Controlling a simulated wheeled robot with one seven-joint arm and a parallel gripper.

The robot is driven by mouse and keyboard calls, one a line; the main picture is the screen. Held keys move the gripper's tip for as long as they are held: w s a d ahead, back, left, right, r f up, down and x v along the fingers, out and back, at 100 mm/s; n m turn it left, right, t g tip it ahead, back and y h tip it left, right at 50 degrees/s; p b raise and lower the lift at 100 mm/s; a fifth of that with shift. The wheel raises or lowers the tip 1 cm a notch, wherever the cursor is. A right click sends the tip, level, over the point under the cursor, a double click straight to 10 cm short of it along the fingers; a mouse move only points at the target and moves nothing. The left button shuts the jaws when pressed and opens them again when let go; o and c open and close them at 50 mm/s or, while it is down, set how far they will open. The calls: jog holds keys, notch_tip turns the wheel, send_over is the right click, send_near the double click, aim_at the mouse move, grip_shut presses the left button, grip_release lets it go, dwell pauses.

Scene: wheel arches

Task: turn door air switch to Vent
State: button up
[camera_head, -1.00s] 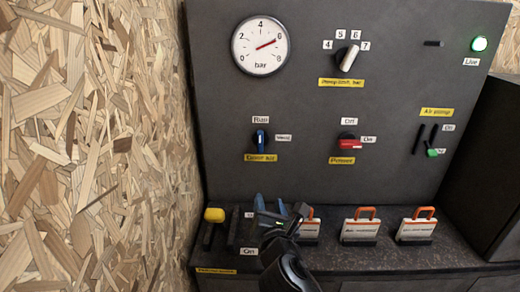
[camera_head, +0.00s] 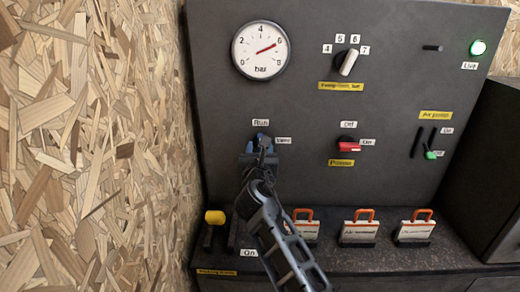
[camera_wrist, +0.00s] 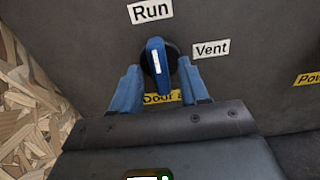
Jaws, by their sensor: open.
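The door air switch (camera_wrist: 159,66) is a blue handle on a black round base. In the wrist view it stands near upright, its white mark toward the "Run" label (camera_wrist: 151,11) above. The "Vent" label (camera_wrist: 211,48) is to its right. My gripper (camera_wrist: 158,82) is open, with one blue finger on each side of the handle's lower part. I cannot tell whether the fingers touch it. In the head view my gripper (camera_head: 260,153) covers most of the switch and hides the yellow label below it.
A red power switch (camera_head: 349,146) is to the right, and a gauge (camera_head: 261,50) and white knob (camera_head: 348,62) are above. A yellow-topped lever (camera_head: 214,217) and several orange-handled tags (camera_head: 360,228) stand on the ledge below. A chipboard wall (camera_head: 90,150) is close on the left.

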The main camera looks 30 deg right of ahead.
jog(key=shift+w+d, duration=0.15)
jog(key=shift+w, duration=0.05)
grip_shut()
dwell(0.3)
